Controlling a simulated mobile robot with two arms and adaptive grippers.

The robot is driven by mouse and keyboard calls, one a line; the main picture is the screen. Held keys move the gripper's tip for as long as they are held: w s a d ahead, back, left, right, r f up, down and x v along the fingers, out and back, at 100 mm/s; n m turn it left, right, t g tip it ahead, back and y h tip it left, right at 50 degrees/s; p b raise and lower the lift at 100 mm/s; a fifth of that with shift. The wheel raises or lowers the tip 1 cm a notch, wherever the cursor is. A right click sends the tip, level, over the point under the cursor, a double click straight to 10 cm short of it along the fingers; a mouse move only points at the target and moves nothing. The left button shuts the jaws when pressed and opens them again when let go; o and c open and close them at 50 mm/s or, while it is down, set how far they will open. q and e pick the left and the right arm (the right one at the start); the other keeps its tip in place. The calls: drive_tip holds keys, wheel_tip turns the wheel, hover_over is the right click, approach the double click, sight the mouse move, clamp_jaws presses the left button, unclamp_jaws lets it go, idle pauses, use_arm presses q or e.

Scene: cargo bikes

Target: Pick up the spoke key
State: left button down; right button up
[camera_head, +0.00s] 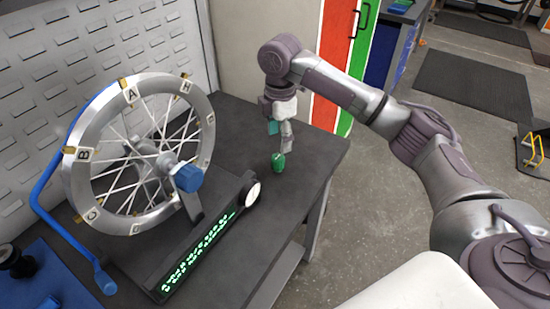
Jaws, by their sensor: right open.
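A small green object (278,162), which looks like the spoke key, is on the dark workbench (315,150) near its right end. It appears upright, but its fine shape is too small to tell. My right gripper (281,137) points down just above and behind it in the head view, open and empty. The fingers appear apart from the green object, though the exact gap is hard to judge. My left gripper is out of view.
A spoked wheel (75,187) with lettered tags stands in a truing stand left of the key. A blue handle (55,225) is at left. Open floor (390,190) is right.

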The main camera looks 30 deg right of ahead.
sight(278, 157)
wheel_tip(278, 157, down, 4)
drive_tip(key=shift+s+d+f, duration=0.1)
drive_tip(key=shift+s, duration=0.05)
drive_tip(key=shift+f, duration=0.25)
drive_tip(key=shift+w+f+p, duration=0.2)
drive_tip(key=shift+f+p, duration=0.15)
drive_tip(key=shift+f, duration=0.45)
wheel_tip(278, 157, down, 3)
drive_tip(key=shift+w+f, duration=0.1)
drive_tip(key=shift+f, duration=0.25)
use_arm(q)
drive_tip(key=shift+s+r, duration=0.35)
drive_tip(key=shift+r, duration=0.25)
use_arm(e)
drive_tip(key=c, duration=1.2)
